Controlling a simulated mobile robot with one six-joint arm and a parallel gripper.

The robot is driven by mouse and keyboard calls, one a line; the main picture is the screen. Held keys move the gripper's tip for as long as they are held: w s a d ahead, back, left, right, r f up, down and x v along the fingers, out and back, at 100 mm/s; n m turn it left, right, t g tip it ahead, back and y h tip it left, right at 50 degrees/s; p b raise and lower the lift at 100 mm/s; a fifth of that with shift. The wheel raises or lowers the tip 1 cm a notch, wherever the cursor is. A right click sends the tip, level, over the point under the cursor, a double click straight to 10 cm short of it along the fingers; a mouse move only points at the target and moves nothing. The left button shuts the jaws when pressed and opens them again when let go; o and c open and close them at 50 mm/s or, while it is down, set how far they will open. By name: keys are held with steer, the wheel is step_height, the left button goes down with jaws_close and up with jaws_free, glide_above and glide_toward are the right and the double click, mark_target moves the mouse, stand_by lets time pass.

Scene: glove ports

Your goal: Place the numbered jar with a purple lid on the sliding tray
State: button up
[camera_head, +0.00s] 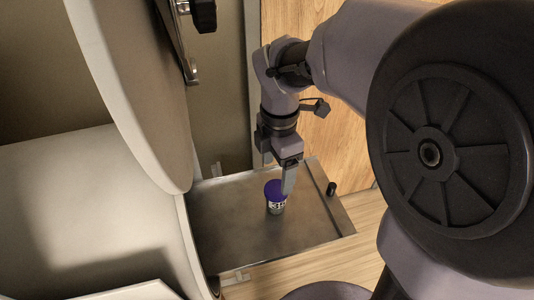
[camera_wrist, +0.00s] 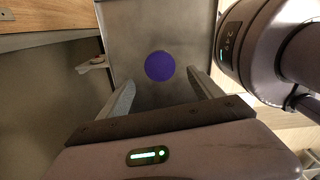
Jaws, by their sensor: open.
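The jar with a purple lid (camera_head: 275,195) stands upright on the metal sliding tray (camera_head: 225,225). A dark number label shows on its side in the head view, too small to read surely. In the wrist view its round purple lid (camera_wrist: 159,66) is seen from above, over the tray (camera_wrist: 120,25). My gripper (camera_head: 287,182) is just above and beside the jar in the head view. In the wrist view my gripper's two fingers (camera_wrist: 160,84) are spread apart, with the lid a little beyond their tips. Nothing is held between them.
A large round pale door (camera_head: 135,90) stands open to the left of the tray. A small black knob (camera_head: 331,188) sits near the tray's right edge. A wooden panel (camera_head: 335,135) rises behind. The tray surface around the jar is clear.

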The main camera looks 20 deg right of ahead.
steer(key=s+a+r+m+t+y, duration=0.1)
steer(key=s+m, duration=0.5)
steer(key=m, duration=0.6)
steer(key=s+a+r+m+t+y, duration=0.1)
steer(key=s+r+m+t, duration=0.3)
steer(key=m, duration=0.8)
steer(key=s+a+r, duration=0.1)
steer(key=s, duration=0.1)
steer(key=shift+s+a+r+t, duration=0.35)
steer(key=shift+s+a+t, duration=0.05)
